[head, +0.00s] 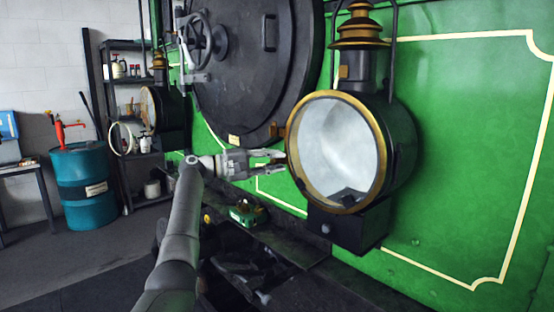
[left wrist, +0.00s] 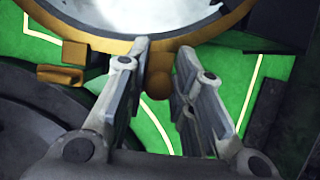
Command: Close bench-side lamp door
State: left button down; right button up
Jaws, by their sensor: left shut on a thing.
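My left gripper (head: 284,161) is at the left edge of this door. In the left wrist view its fingers (left wrist: 158,75) are shut around a small brass knob (left wrist: 158,86) on the brass rim (left wrist: 215,27). A second lamp (head: 168,107) is farther away at left. My right gripper is not in view.
The dark round smokebox door (head: 250,60) with a handwheel (head: 200,38) lies between the lamps. A green box (head: 246,213) sits on the ledge below. A teal drum (head: 84,187), a black shelf (head: 125,75) and a table (head: 30,168) stand at left.

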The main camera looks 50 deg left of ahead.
pick_arm(q)
jog(key=c, duration=1.7)
grip_release()
jog(key=shift+a+r, duration=0.15)
jog(key=shift+r, duration=0.3)
jog(key=shift+o, duration=1.3)
jog(key=shift+w, duration=0.1)
jog(key=shift+o, duration=0.7)
jog(key=shift+w+f, duration=0.25)
jog(key=shift+w, duration=0.05)
jog(key=shift+s, duration=0.1)
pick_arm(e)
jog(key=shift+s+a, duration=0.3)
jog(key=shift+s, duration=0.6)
pick_arm(q)
jog(key=shift+s, duration=0.15)
jog(key=shift+s+a+f, duration=0.1)
jog(key=shift+s, duration=0.15)
jog(key=v, duration=1.1)
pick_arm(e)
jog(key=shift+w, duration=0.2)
pick_arm(q)
jog(key=shift+s, duration=0.1)
